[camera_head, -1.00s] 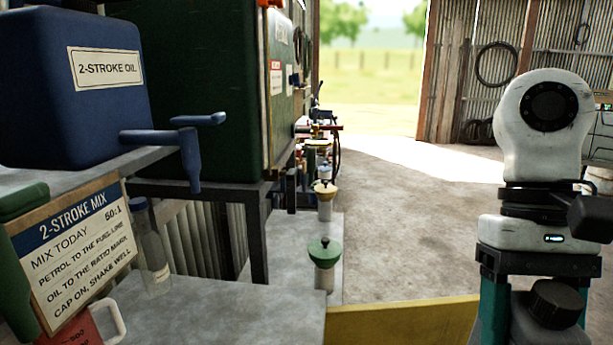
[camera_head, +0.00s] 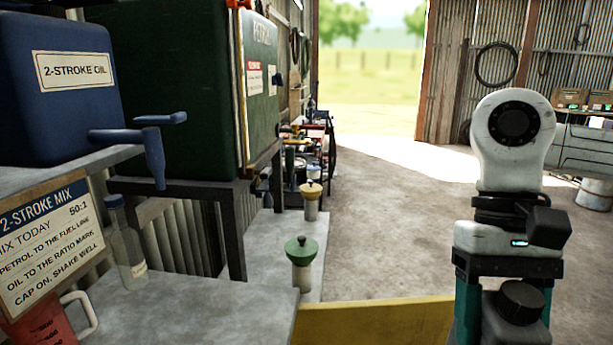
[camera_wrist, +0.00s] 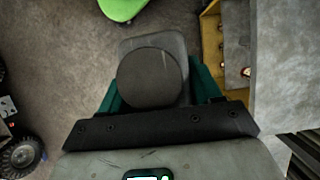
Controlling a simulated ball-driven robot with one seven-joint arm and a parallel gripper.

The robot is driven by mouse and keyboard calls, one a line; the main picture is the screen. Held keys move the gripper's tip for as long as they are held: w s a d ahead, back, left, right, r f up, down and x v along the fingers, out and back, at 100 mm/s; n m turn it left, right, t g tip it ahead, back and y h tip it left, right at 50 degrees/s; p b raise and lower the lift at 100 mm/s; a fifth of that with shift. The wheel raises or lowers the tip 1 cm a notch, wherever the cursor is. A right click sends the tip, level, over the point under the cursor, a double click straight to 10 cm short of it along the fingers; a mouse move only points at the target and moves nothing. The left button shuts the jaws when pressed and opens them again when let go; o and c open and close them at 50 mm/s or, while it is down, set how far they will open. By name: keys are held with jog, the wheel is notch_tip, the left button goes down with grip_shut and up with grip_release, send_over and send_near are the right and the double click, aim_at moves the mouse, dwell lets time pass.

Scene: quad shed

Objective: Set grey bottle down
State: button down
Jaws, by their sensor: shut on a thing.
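The grey bottle with a round dark cap (camera_head: 520,303) is upright between the teal fingers of my gripper (camera_head: 503,292) at the lower right of the head view. My gripper is shut on it. In the wrist view the bottle (camera_wrist: 150,80) is seen from above, cap towards the camera, with floor visible around it. Its base is out of sight in both views. In the head view it is to the right of the grey bench (camera_head: 200,305) and the yellow panel, apart from the bench top.
A clear bottle (camera_head: 127,250), a mix sign (camera_head: 45,245) and a red jug (camera_head: 45,325) stand on the bench's left. Green-topped (camera_head: 301,262) and yellow-topped (camera_head: 310,200) pieces stand farther back. A yellow panel (camera_head: 375,320) edges the bench. Open floor (camera_head: 385,225) lies beyond.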

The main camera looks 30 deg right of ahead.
jog(key=w+a+f+n, duration=0.1)
jog(key=w+a+f, duration=0.1)
jog(key=w+f, duration=0.55)
jog(key=w+a+f+n, duration=0.1)
jog(key=w+a+f, duration=0.3)
jog(key=f, duration=0.6)
jog(key=a+f+n+h, duration=0.1)
jog(key=a+f+n, duration=0.1)
jog(key=f, duration=1.1)
jog(key=w+a+f+n+h, duration=0.1)
jog(key=a+f, duration=0.3)
jog(key=f, duration=0.8)
jog(key=shift+w+f+n+g, duration=0.15)
jog(key=shift+f+n+g, duration=0.25)
jog(key=shift+n, duration=0.5)
jog(key=shift+a+r, duration=0.1)
jog(key=shift+r, duration=0.05)
